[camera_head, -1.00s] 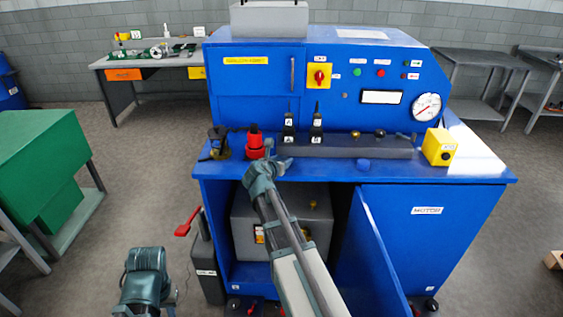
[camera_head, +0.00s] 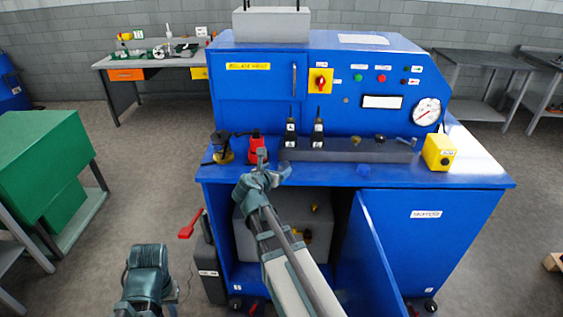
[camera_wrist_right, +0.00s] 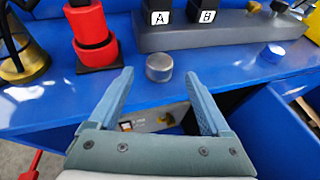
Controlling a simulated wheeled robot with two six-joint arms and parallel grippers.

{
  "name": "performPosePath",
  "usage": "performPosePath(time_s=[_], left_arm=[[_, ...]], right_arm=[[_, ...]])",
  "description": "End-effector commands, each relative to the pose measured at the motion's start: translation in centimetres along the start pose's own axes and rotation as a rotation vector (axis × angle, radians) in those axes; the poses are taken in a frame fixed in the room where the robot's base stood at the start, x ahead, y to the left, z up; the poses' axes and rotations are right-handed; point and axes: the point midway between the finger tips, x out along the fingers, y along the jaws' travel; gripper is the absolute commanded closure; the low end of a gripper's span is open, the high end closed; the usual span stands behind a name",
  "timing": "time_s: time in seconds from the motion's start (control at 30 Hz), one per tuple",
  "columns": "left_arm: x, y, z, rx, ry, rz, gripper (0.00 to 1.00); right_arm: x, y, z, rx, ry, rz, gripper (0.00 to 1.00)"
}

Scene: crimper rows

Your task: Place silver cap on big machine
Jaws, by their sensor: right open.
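The silver cap (camera_wrist_right: 159,67) is a short grey cylinder standing upright on the blue machine's front ledge. In the right wrist view it lies just beyond and between the open fingertips of my right gripper (camera_wrist_right: 160,80), touching neither. In the head view my right gripper (camera_head: 272,165) is at the ledge's front edge, and I cannot make out the cap there. The big machine (camera_head: 400,172) is blue, with switches, a gauge and a long grey block (camera_head: 345,156) on its ledge. My left gripper does not show; a teal part of my left arm is at lower left.
A red-and-black tool (camera_head: 257,147) and a black-and-brass one (camera_head: 221,149) stand left of the cap. Black tools marked A and B stand behind it. A blue cap (camera_head: 363,169) lies to the right. A yellow box (camera_head: 439,152) is farther right. The cabinet door (camera_head: 370,250) hangs open below.

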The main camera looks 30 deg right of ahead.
Motion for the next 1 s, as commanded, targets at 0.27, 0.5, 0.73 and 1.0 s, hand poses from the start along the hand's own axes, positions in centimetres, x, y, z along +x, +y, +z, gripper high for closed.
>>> performPosePath(time_s=[0.27, 0.5, 0.73, 1.0], left_arm=[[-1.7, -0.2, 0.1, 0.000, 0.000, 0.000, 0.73], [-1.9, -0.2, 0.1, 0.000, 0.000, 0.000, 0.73], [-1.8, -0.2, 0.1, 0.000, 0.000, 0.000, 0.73], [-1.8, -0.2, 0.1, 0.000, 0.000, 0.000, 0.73]], right_arm=[[-4.2, -0.1, 0.1, 0.000, 0.000, 0.001, 0.18], [-4.9, 0.0, 0.0, 0.001, 0.000, -0.001, 0.18], [-5.0, 0.1, -0.3, 0.023, 0.009, -0.001, 0.18], [-10.3, 2.0, -8.3, 0.634, 0.285, -0.104, 0.18]])
